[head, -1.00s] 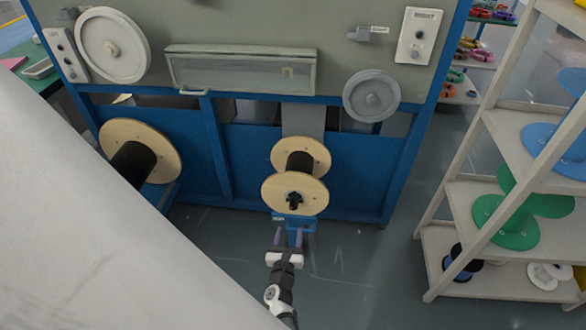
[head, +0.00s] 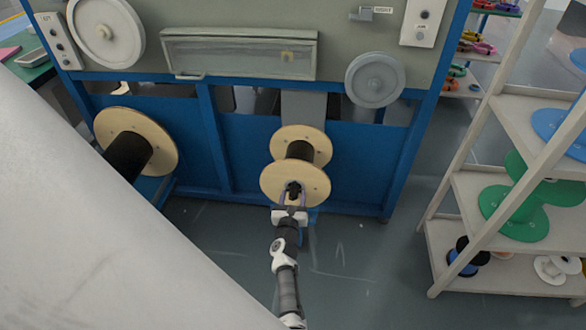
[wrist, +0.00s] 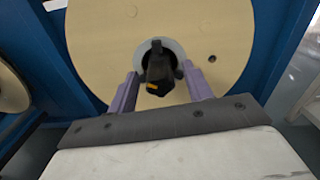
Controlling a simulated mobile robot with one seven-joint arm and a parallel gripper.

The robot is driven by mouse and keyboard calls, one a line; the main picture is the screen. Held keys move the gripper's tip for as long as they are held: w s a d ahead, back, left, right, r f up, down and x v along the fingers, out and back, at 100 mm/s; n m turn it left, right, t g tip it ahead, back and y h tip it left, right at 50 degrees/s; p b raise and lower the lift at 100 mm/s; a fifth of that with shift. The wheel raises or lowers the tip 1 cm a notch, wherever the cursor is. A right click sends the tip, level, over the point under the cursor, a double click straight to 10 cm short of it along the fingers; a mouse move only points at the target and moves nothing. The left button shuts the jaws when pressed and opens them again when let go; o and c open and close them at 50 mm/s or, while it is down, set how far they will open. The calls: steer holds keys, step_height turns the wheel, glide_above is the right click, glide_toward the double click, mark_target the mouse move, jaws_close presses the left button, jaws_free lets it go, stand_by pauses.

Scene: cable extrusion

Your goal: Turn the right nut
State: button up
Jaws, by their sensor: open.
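The right nut (head: 293,188) is black with several lobes and sits at the centre of the near flange of the right spool (head: 312,183). In the wrist view the nut (wrist: 158,68) shows a small yellow-orange mark, with a grey ring behind it on the pale spool flange (wrist: 100,40). My gripper (head: 292,198) is at the nut. In the wrist view its two purple fingers (wrist: 160,90) stand apart on either side of the nut, with visible gaps. The gripper is open and holds nothing.
Another spool (head: 160,140) with dark cable stands at the left. The blue machine frame (head: 245,150) is behind the spools. A shelf (head: 455,220) with coloured spools stands at the right. The floor (head: 370,260) between is clear.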

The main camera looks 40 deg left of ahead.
steer(key=c, duration=1)
steer(key=shift+o, duration=0.2)
steer(key=shift+n, duration=0.3)
